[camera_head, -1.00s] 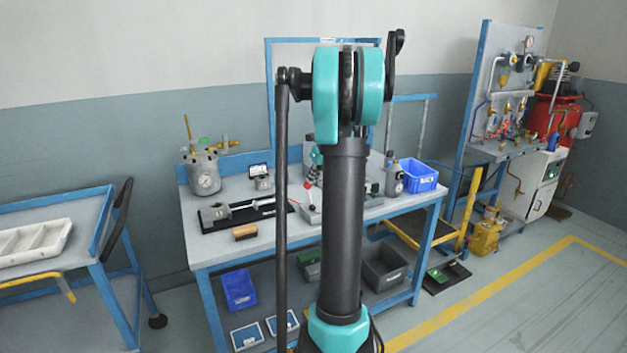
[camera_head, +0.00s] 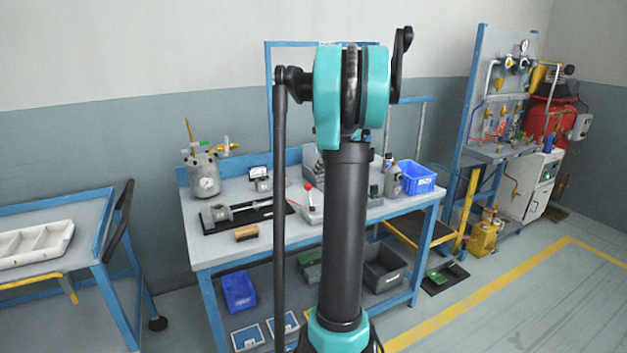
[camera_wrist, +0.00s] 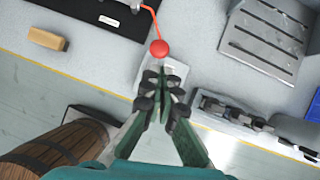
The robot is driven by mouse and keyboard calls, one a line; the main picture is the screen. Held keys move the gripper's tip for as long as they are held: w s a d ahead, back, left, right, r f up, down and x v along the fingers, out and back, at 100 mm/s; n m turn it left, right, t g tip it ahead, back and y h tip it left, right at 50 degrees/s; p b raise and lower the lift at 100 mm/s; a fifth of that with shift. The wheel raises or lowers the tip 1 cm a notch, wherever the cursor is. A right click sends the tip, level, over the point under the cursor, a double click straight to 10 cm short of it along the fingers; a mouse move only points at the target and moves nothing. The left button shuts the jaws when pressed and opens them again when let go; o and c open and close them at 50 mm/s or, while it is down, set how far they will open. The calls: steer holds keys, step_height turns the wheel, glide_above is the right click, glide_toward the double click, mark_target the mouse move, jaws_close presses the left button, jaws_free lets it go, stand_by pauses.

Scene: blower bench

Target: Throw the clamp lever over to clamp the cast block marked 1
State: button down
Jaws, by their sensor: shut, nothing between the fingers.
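The clamp lever's red ball knob (camera_head: 308,186) stands above a small grey base (camera_head: 311,213) on the bench, just left of my arm. In the wrist view the red knob (camera_wrist: 159,48) lies just beyond my fingertips, with a thin orange-red line curving up from it. A pale base (camera_wrist: 174,70) shows partly behind the fingers. My gripper (camera_wrist: 162,82) is shut and empty, below the knob in that picture; whether it touches the knob cannot be told. My arm hides the gripper in the head view. No mark 1 is legible, so I cannot pick out the cast block.
A black mat with a grey fixture (camera_head: 222,213) lies left of the lever, with a wooden-backed brush or block (camera_head: 246,232) in front. A grooved plate (camera_wrist: 265,40) and a row of dark parts lie to the right. A blue bin (camera_head: 418,177) stands at the bench's right end.

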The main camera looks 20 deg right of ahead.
step_height(320, 180, up, 8)
steer(key=d, duration=0.1)
steer(key=shift+s+d, duration=0.2)
steer(key=shift+s, duration=0.25)
steer(key=s+a+f+n+g, duration=0.1)
steer(key=s+a+f+n, duration=0.6)
steer(key=a+n, duration=0.25)
steer(key=s+a+f+n, duration=0.6)
steer(key=s+a+n, duration=0.1)
steer(key=a+n, duration=0.25)
steer(key=s+a+f+n+h, duration=0.1)
steer(key=s+a+f+n, duration=0.2)
steer(key=s+f+n, duration=0.3)
steer(key=s+a+f+n, duration=0.4)
steer(key=s+f+n, duration=0.2)
steer(key=s, duration=0.6)
steer(key=n, duration=0.2)
steer(key=shift+a+f+n+h, duration=0.2)
steer(key=shift+a+n+h, duration=0.1)
steer(key=shift+h, duration=0.1)
